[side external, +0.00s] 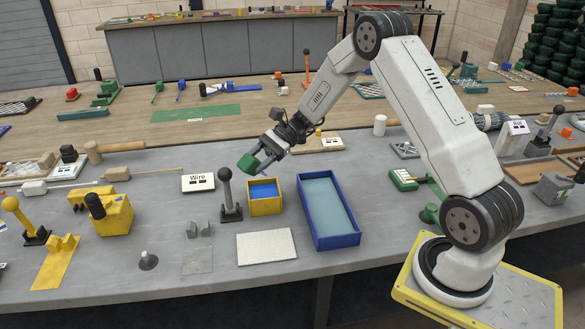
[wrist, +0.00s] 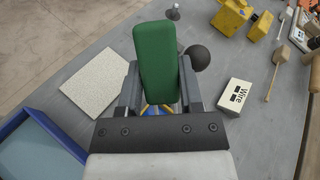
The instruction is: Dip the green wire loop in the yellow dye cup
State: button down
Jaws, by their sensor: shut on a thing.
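My gripper (side external: 266,155) is shut on a green block (side external: 248,162) with rounded edges, held in the air. In the wrist view the green block (wrist: 155,62) sits between the two grey fingers of my gripper (wrist: 157,88). I cannot make out a wire loop in it. A small open yellow box (side external: 265,207) with a blue inside stands on the bench below and slightly right of the block. It looks like the nearest match to a yellow cup. In the wrist view the block and gripper hide most of it.
A blue tray (side external: 355,225) with a pale inside lies right of the yellow box. A dark ball-topped lever (side external: 227,190) stands close on its left. A pale speckled slab (side external: 266,247) lies in front. A "Wire" sign (side external: 198,182) and yellow fixtures (side external: 112,215) are farther left.

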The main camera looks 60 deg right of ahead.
jog(key=shift+r, duration=1.95)
